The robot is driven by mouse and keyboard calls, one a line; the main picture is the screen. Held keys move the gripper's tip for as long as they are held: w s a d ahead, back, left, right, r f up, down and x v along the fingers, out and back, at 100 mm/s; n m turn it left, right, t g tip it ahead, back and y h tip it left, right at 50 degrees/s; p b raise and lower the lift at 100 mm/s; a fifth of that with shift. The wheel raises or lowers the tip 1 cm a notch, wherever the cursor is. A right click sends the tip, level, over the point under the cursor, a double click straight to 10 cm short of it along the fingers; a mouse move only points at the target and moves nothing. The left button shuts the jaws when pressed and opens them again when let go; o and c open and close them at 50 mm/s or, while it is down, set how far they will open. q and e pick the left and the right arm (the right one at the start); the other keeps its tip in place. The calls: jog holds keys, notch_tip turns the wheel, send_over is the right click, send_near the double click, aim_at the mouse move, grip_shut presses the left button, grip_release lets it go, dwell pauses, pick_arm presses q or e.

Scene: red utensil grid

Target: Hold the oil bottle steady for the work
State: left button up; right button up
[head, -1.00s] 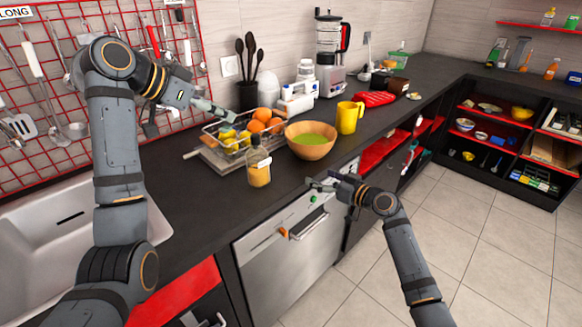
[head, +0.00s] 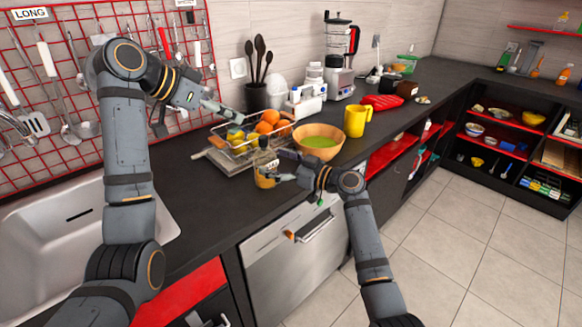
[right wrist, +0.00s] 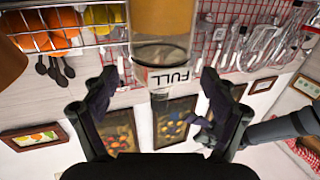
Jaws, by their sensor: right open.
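The oil bottle (head: 264,180) is a clear bottle of amber oil standing upright on the dark counter, in front of the wire fruit basket. My right gripper (head: 279,173) is beside it on its right, its fingers partly covering it. In the right wrist view the bottle (right wrist: 162,38), with a FULL label, shows between and beyond the fingertips (right wrist: 160,84). These fingers are open, with a gap on each side of the bottle. My left gripper (head: 196,118) is open and empty above the counter, left of the basket, apart from the bottle.
The wire basket (head: 222,152) of oranges and lemons stands right behind the bottle. The sink (head: 125,245) is at left.

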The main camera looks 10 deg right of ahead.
jog(key=shift+x, duration=1.6)
jog(key=c, duration=1.7)
jog(key=shift+o, duration=0.2)
pick_arm(q)
jog(key=shift+o, duration=1)
jog(key=shift+d, duration=0.1)
jog(key=shift+o, duration=0.3)
jog(key=shift+w+d+r, duration=0.15)
jog(key=shift+w, duration=0.1)
jog(key=n+g+y, duration=0.2)
jog(key=n+y, duration=0.3)
jog(key=y, duration=0.1)
send_near(262, 138)
jog(key=shift+m, duration=0.3)
jog(key=x, duration=0.9)
jog(key=shift+w+d+f, duration=0.1)
jog(key=shift+w+f, duration=0.1)
jog(key=shift+f, duration=0.1)
